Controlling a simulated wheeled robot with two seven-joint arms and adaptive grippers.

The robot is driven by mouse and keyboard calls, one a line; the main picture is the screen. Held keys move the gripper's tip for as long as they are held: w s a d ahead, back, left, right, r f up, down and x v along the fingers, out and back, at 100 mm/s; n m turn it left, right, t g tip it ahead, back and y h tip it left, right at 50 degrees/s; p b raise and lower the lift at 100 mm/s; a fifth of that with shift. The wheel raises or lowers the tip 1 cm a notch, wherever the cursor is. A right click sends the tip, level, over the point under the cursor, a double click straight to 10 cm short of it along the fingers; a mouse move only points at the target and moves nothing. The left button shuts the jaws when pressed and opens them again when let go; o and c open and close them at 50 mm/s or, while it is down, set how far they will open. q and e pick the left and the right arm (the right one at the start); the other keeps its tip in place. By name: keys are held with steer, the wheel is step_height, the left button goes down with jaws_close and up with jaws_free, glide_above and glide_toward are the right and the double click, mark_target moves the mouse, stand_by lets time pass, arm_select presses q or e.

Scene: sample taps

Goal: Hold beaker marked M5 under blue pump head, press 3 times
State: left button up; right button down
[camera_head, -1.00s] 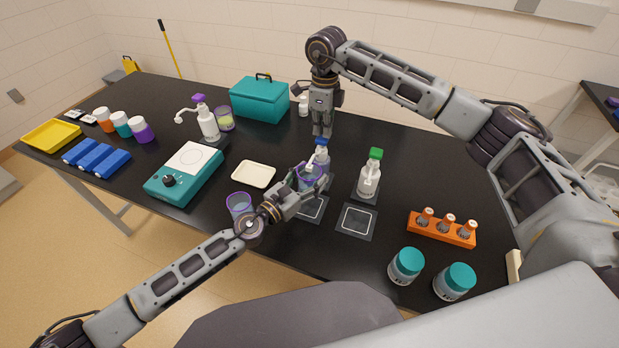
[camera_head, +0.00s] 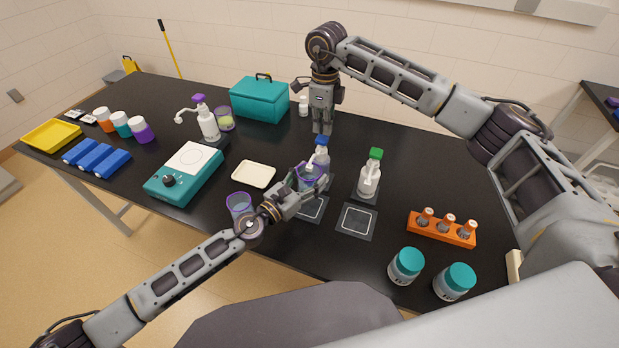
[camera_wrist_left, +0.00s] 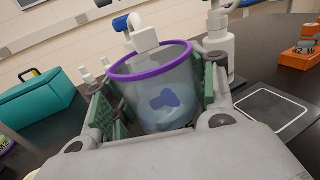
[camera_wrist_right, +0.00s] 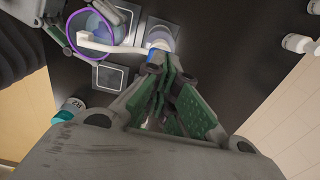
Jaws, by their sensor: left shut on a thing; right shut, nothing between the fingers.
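The beaker (camera_wrist_left: 152,95) is clear with a purple rim and holds a dark blue patch, perhaps liquid; no mark is readable. My left gripper (camera_head: 316,183) is shut on it, a finger on either side in the left wrist view. The bottle with the blue pump head (camera_head: 321,141) stands behind the beaker. Its white nozzle (camera_wrist_right: 100,45) reaches over the beaker's opening in the right wrist view; the nozzle also shows above the rim in the left wrist view (camera_wrist_left: 143,37). My right gripper (camera_head: 321,130) is shut and empty, just above the blue head; contact cannot be told.
A green-headed pump bottle (camera_head: 369,176) stands close on the right, behind a dark square pad (camera_head: 357,221). A purple-headed pump (camera_head: 207,121) is farther left. Another purple-rimmed beaker (camera_head: 239,204) stands near my left wrist. An orange rack (camera_head: 441,231) sits at right.

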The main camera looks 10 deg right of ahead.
mark_target(322, 138)
steer(key=shift+f, duration=1.5)
stand_by(0.3)
steer(key=shift+r, duration=1.45)
steer(key=shift+f, duration=1.35)
stand_by(1.3)
steer(key=shift+r, duration=1.35)
steer(key=shift+r, duration=0.1)
